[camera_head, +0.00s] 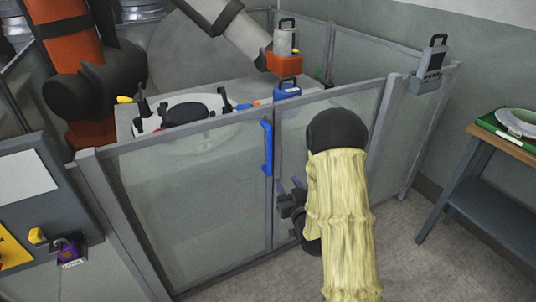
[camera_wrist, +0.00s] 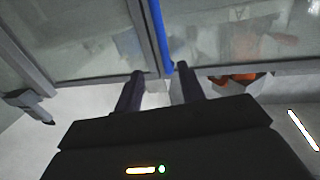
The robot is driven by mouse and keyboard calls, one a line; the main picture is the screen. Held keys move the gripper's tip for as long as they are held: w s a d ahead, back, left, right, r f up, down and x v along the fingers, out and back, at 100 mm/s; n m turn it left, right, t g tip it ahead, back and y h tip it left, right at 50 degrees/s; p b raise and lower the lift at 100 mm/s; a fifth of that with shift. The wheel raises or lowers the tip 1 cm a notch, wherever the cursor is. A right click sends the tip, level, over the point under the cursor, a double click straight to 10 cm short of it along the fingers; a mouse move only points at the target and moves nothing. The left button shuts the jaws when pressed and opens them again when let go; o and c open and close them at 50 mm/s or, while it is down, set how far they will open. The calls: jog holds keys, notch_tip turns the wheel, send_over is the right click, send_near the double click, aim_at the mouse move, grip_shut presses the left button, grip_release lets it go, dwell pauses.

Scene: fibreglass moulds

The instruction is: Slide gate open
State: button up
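The gate (camera_head: 195,195) is a clear panel in a grey frame. It stands closed in line with the fence, its right edge at the grey post. A long upright blue handle (camera_head: 267,150) is on that edge. My gripper (camera_head: 283,186) is just right of and below the handle. In the wrist view my gripper (camera_wrist: 160,72) is open, with two dark fingers apart. The blue handle (camera_wrist: 162,35) runs down to between the fingertips in the picture; the fingers are not closed on it, and I cannot tell the depth gap.
Behind the fence are an orange robot arm (camera_head: 66,45) and a table with a round white mould (camera_head: 150,124). A control box with a purple padlock (camera_head: 68,250) is at left. A side table (camera_head: 490,195) stands at right. A pendant (camera_head: 432,62) hangs on the fence.

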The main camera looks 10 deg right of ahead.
aim_at(270, 153)
jog(key=w, duration=0.5)
jog(key=w+a, duration=0.1)
jog(key=w, duration=0.5)
jog(key=w+a+p, duration=0.1)
jog(key=w, duration=0.5)
jog(key=shift+w+a, duration=0.15)
